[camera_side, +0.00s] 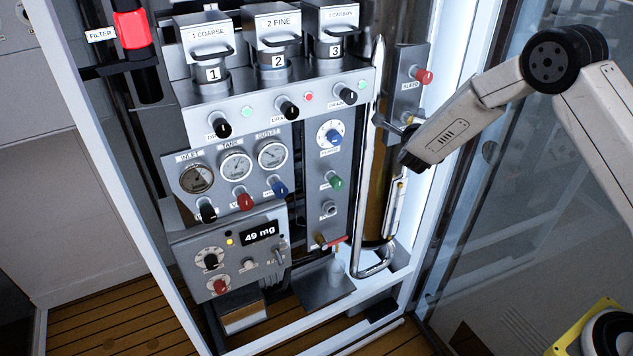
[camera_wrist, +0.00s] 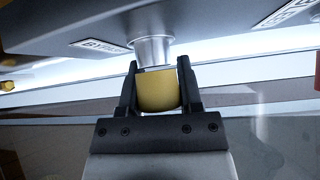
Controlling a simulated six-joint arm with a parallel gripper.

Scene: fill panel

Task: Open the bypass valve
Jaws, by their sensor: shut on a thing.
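The bypass valve has a yellow knob (camera_wrist: 158,92) on a silver stem (camera_wrist: 152,50) that comes out of a grey plate in the wrist view. The label (camera_wrist: 97,44) beside the stem starts with "BY"; the rest is hard to read. My gripper (camera_wrist: 158,66) is shut on the yellow knob, with one dark finger on each side of it. In the side view my gripper (camera_side: 402,124) is at the narrow grey plate (camera_side: 407,85) on the right of the panel, below a red knob (camera_side: 422,75). The yellow knob is hidden there.
A shiny vertical pipe (camera_side: 374,170) runs close by my gripper. A glass pane stands on the right.

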